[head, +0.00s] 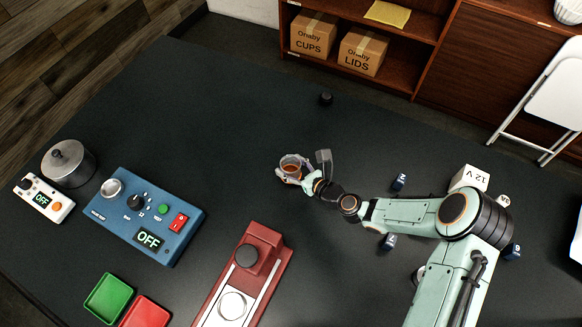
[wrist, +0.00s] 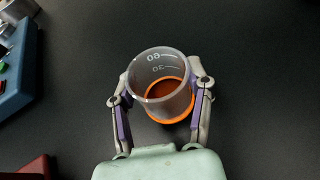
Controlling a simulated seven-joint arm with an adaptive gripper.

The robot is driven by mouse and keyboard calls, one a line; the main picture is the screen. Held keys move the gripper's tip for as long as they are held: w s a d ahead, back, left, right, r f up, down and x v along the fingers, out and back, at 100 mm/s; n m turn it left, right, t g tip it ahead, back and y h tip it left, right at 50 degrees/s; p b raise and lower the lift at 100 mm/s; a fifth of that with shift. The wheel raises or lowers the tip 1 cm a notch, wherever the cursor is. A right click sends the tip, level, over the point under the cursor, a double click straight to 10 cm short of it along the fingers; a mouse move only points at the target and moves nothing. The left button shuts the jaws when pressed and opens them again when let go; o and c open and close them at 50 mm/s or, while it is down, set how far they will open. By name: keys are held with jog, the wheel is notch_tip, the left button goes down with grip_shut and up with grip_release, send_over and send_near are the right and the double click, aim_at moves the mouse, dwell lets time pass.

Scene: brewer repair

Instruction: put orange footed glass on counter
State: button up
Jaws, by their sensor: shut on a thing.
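The orange footed glass (head: 291,168) is a clear cup with an orange base and measuring marks. In the wrist view the glass (wrist: 161,78) stands between the two fingers, and its marks 60 and 30 can be read. My gripper (head: 294,173) is shut on its sides; the wrist view shows a finger against each side of it (wrist: 160,85). The dark counter (head: 200,110) lies below the glass. I cannot tell whether the orange base touches the counter.
A blue control box (head: 145,216), a metal pot (head: 69,163) and a white switch box (head: 44,200) stand at the left. A red device (head: 244,275) and green (head: 108,298) and red (head: 146,312) trays are at the front. A small black knob (head: 326,99) lies behind. Counter around the gripper is clear.

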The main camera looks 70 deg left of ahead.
jog(key=shift+f, duration=0.65)
jog(key=o, duration=1.2)
jog(key=shift+f, duration=0.15)
jog(key=shift+w+d+r, duration=0.1)
jog(key=shift+d+r, duration=0.1)
jog(key=shift+r, duration=0.05)
jog(key=v, duration=1.1)
jog(key=shift+d+r, duration=0.1)
jog(key=shift+d, duration=0.15)
jog(key=shift+w, duration=0.1)
